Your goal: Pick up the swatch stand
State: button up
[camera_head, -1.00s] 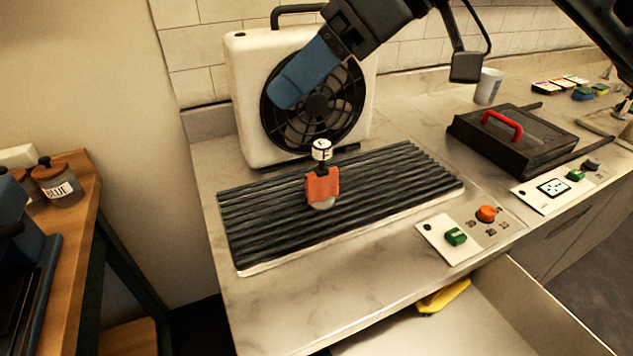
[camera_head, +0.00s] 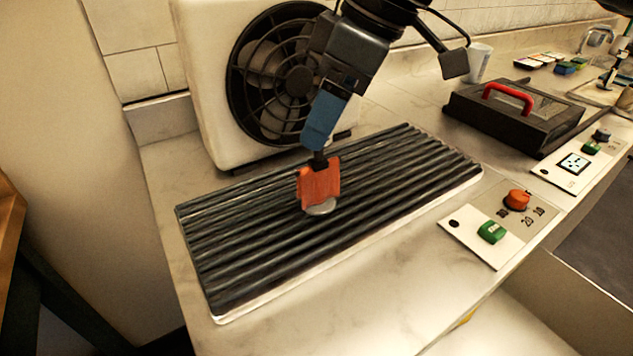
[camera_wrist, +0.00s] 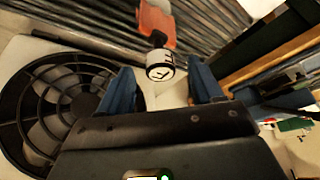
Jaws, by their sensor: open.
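The swatch stand (camera_head: 320,184) stands on the dark ribbed mat (camera_head: 235,262), with an orange swatch hanging over a pale round base. Its white lettered knob (camera_wrist: 160,66) shows in the wrist view, with the orange swatch (camera_wrist: 156,24) beyond it. My gripper (camera_head: 318,146) is directly above the stand in the head view, pointing down. In the wrist view its two blue fingers (camera_wrist: 162,84) are spread apart, one on each side of the knob, with gaps visible. In the head view the fingers hide the knob.
A white box fan (camera_head: 205,110) stands close behind the mat. To the right are a dark case with a red handle (camera_head: 508,95) and a white panel with a green switch (camera_head: 491,232) and orange knob (camera_head: 517,199). A white cup (camera_head: 479,62) stands farther back.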

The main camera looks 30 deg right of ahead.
aim_at(319, 168)
jog(key=shift+x, duration=2.25)
grip_shut()
